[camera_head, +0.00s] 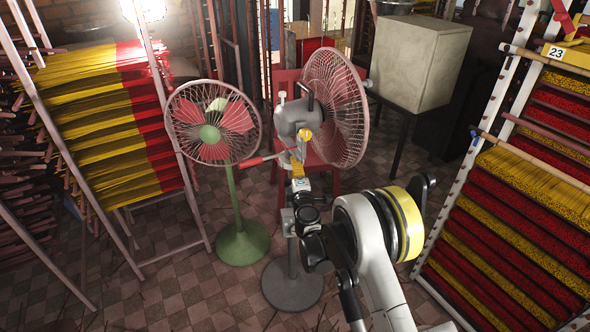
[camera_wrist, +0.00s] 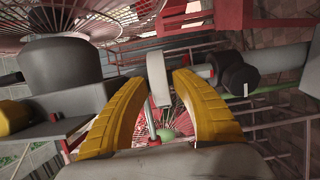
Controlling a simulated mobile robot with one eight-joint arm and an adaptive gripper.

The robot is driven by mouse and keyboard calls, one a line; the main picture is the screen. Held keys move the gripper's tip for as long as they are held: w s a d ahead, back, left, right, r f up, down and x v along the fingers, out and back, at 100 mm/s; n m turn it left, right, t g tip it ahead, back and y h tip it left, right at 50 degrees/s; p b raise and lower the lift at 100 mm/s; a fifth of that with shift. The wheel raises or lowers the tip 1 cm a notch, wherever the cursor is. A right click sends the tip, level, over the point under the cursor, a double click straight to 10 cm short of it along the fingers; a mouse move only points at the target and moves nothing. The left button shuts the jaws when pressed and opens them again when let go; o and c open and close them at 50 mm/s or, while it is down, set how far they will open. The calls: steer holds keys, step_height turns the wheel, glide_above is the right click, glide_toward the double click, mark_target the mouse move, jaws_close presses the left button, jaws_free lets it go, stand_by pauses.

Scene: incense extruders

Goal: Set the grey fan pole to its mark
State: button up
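The grey fan stands upright, with a pinkish-red wire cage (camera_head: 336,105), a grey motor housing (camera_head: 293,117) and a dark round base (camera_head: 292,286). Much of its grey pole (camera_head: 293,258) is hidden behind my arm. My gripper (camera_head: 299,163), with yellow fingers, is just below the motor housing at the top of the pole. In the wrist view, the fingertips (camera_wrist: 166,80) stand close on either side of a pale grey upright part (camera_wrist: 157,76) of the fan. Whether they press on it is unclear. No mark for the pole can be made out.
A green fan (camera_head: 239,243) stands close on the left, its cage near my gripper. A red chair (camera_head: 288,88) is behind the grey fan. Incense racks flank both sides (camera_head: 110,120) (camera_head: 510,240). A beige box (camera_head: 415,62) stands on a dark frame at the back right.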

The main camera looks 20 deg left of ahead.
steer(key=shift+w, duration=0.15)
jaws_close()
steer(key=shift+r, duration=0.1)
step_height(320, 180, up, 9)
steer(key=p, duration=0.3)
steer(key=shift+p, duration=0.4)
